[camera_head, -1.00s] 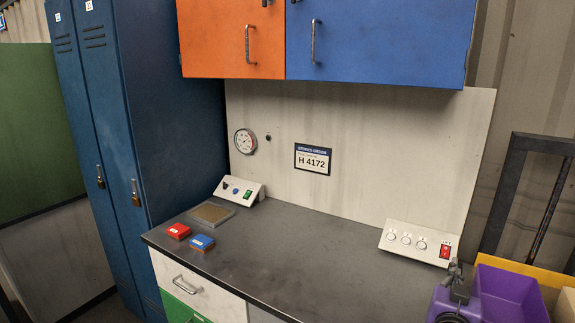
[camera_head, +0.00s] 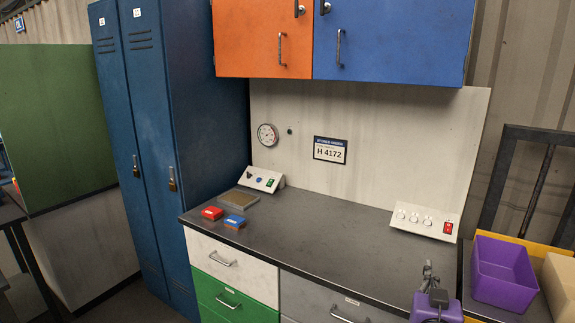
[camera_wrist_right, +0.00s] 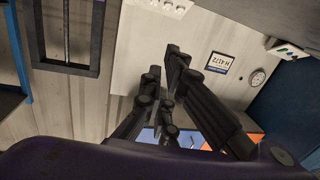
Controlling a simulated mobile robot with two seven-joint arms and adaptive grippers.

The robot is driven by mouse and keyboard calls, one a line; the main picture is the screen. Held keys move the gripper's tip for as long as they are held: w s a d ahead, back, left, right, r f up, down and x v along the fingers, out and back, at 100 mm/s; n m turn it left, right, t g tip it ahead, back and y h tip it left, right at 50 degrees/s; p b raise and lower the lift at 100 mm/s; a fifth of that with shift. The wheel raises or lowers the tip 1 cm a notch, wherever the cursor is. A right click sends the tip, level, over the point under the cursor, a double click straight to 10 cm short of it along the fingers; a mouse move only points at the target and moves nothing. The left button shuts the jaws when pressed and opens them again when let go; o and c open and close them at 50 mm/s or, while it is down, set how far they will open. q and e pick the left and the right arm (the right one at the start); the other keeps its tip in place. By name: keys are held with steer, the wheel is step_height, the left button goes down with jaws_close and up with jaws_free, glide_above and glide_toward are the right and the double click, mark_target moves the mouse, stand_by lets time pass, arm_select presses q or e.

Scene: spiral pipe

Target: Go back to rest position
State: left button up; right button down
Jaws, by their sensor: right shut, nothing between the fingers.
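My right gripper (camera_head: 430,277) shows at the bottom right of the head view, in front of the counter's front edge. It points upward, is shut and holds nothing. In the right wrist view its dark fingers (camera_wrist_right: 168,82) stand close together before the back panel. It touches no object that I can see. My left gripper is in neither view.
A purple bin (camera_head: 503,272) stands at the right. Blue lockers (camera_head: 150,150) rise at the left. Orange and blue cabinets (camera_head: 390,40) hang above.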

steer(key=s+a+f+n+g+y+p, duration=0.1)
steer(key=s+a+f+n+y, duration=0.2)
steer(key=s+f, duration=0.5)
steer(key=s+a+f+n+g+y, duration=0.1)
steer(key=s+a+f+g+y, duration=0.1)
steer(key=s+a+f, duration=0.55)
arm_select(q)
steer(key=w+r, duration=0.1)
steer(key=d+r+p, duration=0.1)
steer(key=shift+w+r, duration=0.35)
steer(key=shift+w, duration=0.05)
arm_select(e)
steer(key=s+a+f+g, duration=0.1)
steer(key=s+f, duration=0.4)
steer(key=s, duration=0.3)
steer(key=s+a+f+g+y, duration=0.1)
steer(key=s+f+g, duration=0.1)
steer(key=s+f, duration=0.3)
steer(key=s+a+f+g+y, duration=0.1)
steer(key=s+f, duration=0.4)
steer(key=s, duration=0.6)
steer(key=shift+s+a+f+g, duration=0.2)
steer(key=shift+s+g, duration=0.1)
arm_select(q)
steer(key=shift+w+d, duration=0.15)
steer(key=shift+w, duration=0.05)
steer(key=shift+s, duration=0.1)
